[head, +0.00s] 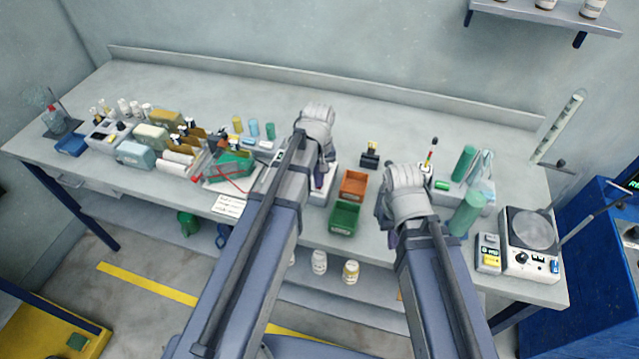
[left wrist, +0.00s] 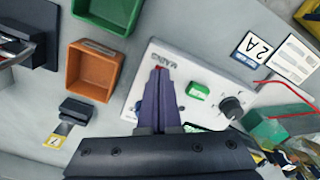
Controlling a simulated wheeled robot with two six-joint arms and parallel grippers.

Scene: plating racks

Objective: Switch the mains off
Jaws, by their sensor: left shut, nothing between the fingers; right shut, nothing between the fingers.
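The white mains unit (left wrist: 150,95) lies on the bench, and the word MAINS shows on it in the left wrist view. It has a green block (left wrist: 197,91), a black knob (left wrist: 231,107) and a small red part (left wrist: 159,67) right at my fingertips, mostly hidden. My left gripper (left wrist: 160,72) is shut and empty, its tips over the unit beside the MAINS label; whether they touch is unclear. In the head view my left gripper (head: 319,182) hides most of the unit (head: 321,196). My right gripper (head: 392,238) is shut and empty near the bench's front edge.
An orange bin (head: 354,184) and a green bin (head: 345,217) stand right of the unit. A round-topped hotplate (head: 530,240) stands at the right end. Bottles and boxes crowd the left. The back strip of the bench (head: 400,120) is clear.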

